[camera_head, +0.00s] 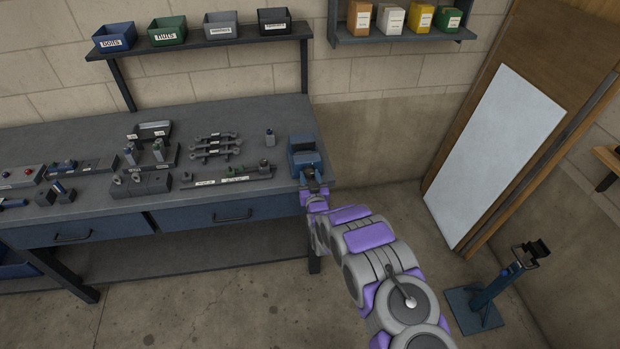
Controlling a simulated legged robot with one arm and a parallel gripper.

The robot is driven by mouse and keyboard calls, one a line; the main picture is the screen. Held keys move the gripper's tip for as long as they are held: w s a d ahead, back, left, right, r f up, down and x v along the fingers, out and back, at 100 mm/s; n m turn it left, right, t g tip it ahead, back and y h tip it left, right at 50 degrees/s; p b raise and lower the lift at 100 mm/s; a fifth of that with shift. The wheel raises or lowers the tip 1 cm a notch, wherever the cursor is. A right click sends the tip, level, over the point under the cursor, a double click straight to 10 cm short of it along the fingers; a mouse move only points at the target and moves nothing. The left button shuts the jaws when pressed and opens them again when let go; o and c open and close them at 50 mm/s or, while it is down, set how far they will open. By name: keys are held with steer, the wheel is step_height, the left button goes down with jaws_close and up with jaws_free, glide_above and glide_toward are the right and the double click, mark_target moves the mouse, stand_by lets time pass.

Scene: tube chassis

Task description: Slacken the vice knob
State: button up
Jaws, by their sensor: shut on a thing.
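The blue vice (303,150) is mounted at the right end of the grey workbench. My arm reaches from the lower right up to the vice's front. My gripper (312,188) is at the near side of the vice, by the bench's front edge, where the vice knob would be. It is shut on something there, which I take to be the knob. The knob itself is hidden by the gripper, and how far the vice jaws are apart is too small to tell.
The workbench (95,198) holds several tools and fixtures left of the vice. Labelled bins (167,31) stand on a shelf above. A blue stand (490,295) and a leaning white panel (495,150) are at the right. The floor in front is clear.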

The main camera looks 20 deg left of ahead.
steer(key=o, duration=0.7)
steer(key=shift+w+f, duration=0.1)
steer(key=shift+o, duration=0.7)
steer(key=shift+w+f, duration=0.1)
steer(key=shift+f, duration=0.05)
steer(key=shift+o, duration=1.1)
steer(key=shift+a, duration=0.15)
steer(key=p+v, duration=0.2)
steer(key=v, duration=1.5)
steer(key=shift+s+p, duration=0.25)
steer(key=shift+p, duration=0.05)
